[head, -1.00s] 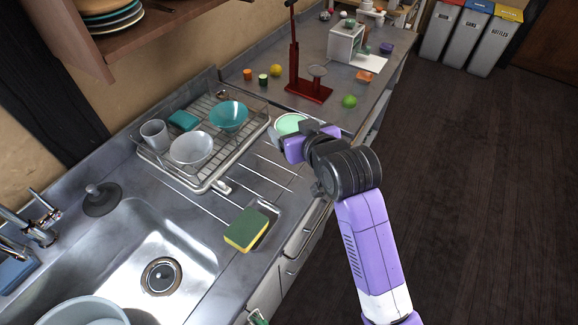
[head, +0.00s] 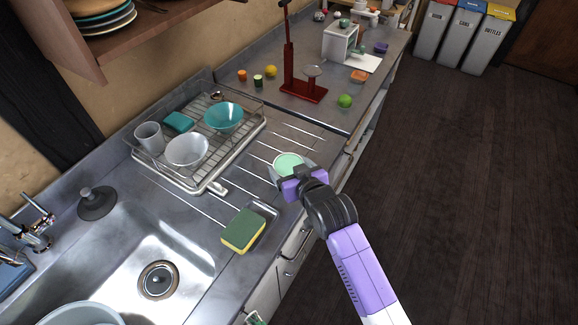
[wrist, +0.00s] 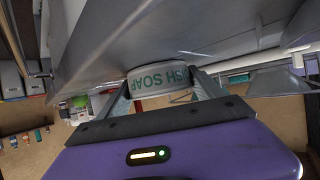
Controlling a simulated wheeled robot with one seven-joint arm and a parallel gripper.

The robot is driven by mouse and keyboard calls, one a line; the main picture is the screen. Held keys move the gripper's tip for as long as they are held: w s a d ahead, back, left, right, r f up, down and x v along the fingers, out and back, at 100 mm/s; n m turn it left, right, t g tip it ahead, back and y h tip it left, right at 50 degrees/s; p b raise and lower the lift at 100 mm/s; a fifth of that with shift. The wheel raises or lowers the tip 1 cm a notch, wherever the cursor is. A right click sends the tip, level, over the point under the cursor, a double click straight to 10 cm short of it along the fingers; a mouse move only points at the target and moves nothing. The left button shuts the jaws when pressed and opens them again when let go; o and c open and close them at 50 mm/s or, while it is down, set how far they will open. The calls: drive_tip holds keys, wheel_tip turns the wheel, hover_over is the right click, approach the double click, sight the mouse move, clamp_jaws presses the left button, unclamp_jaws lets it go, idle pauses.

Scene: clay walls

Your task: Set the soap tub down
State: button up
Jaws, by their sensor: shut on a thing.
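The soap tub (head: 289,162) is a round tub with a pale green top, over the ridged drainboard beside the dish rack in the head view. In the wrist view the tub (wrist: 160,78) shows its pale side with green lettering that reads in part "SH SOAP", upside down. My gripper (head: 287,176) is shut on the tub, with a finger at each side of it; the fingers also show in the wrist view (wrist: 163,92). I cannot tell whether the tub's base touches the drainboard.
A wire dish rack (head: 206,184) with bowls and a mug stands to the left. A green and yellow sponge (head: 243,231) lies in front, near the sink (head: 150,255). A red stand (head: 303,90) and a lime (head: 345,101) are behind. Ridged drainboard (head: 262,180) lies clear around the tub.

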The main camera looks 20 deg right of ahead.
drive_tip(key=o, duration=1.7)
drive_tip(key=shift+r, duration=0.1)
drive_tip(key=v, duration=1.2)
